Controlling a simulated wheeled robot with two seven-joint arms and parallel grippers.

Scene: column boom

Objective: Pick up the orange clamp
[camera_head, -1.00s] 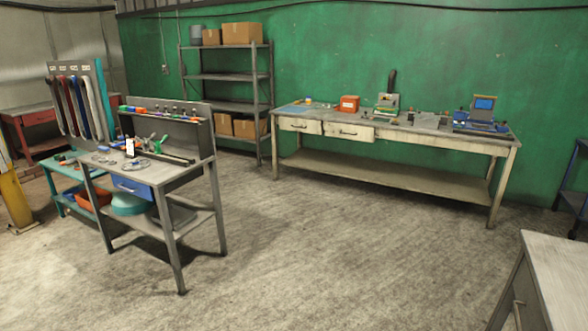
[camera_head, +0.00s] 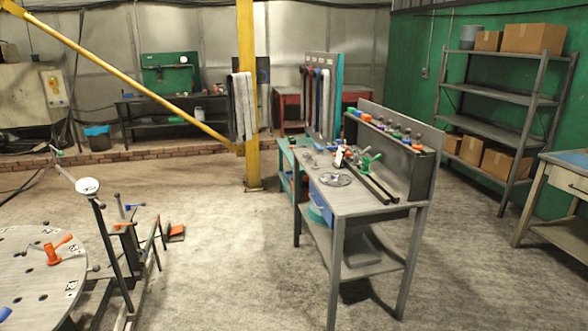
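An orange clamp (camera_head: 55,251) stands on a round grey table (camera_head: 28,285) at the lower left. Its handle points up and to the right. Another small orange piece (camera_head: 362,116) sits on the raised shelf of the grey workbench (camera_head: 350,205), among several coloured ones. It is too small to tell what it is. Neither of my grippers is in view.
A yellow post (camera_head: 247,90) with a slanting boom stands behind. A thin stand with a white disc (camera_head: 88,186) rises beside the round table. A metal rack (camera_head: 500,95) is at the right. Open floor (camera_head: 230,260) lies between the round table and the workbench.

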